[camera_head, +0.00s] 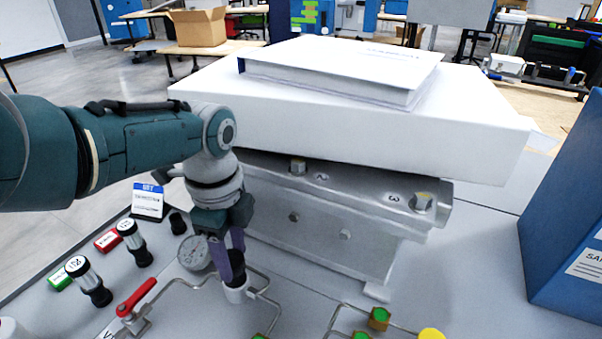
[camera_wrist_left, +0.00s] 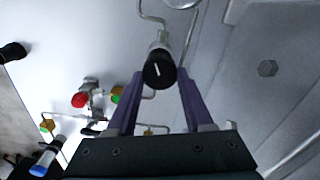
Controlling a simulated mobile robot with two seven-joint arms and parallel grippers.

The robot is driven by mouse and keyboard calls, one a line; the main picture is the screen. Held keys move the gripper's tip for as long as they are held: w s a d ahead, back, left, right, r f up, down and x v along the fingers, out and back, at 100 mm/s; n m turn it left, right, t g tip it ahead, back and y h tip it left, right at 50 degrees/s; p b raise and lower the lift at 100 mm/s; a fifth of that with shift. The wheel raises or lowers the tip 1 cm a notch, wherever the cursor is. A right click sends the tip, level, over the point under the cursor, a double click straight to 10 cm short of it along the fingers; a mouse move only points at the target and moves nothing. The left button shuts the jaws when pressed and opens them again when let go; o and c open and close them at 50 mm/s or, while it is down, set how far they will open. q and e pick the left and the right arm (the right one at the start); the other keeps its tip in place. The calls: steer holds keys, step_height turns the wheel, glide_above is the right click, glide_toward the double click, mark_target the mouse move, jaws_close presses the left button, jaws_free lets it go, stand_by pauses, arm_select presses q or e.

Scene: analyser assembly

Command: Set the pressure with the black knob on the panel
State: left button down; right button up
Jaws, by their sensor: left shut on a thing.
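The black knob (camera_wrist_left: 159,70) shows in the left wrist view, round with a white pointer line, on top of a pale regulator body. My left gripper (camera_wrist_left: 160,74) has its two purple fingers on either side of the knob, shut on it. The pale regulator body (camera_head: 236,294) shows just below the fingertips. A round pressure gauge (camera_head: 194,253) stands left of the fingers; its reading is too small to tell. My right gripper is not in view.
A red-handled valve (camera_head: 136,298) and thin metal pipes lie close by. Several black-and-white cylinders (camera_head: 133,242) stand to the left. A metal block (camera_head: 330,215) under a large white box (camera_head: 350,115) is right behind the gripper. A blue binder (camera_head: 565,235) stands at the right.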

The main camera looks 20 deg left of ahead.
mark_target(232, 258)
arm_select(q)
steer(key=shift+c, duration=1.5)
jaws_free()
step_height(232, 258, up, 10)
steer(key=p, duration=0.6)
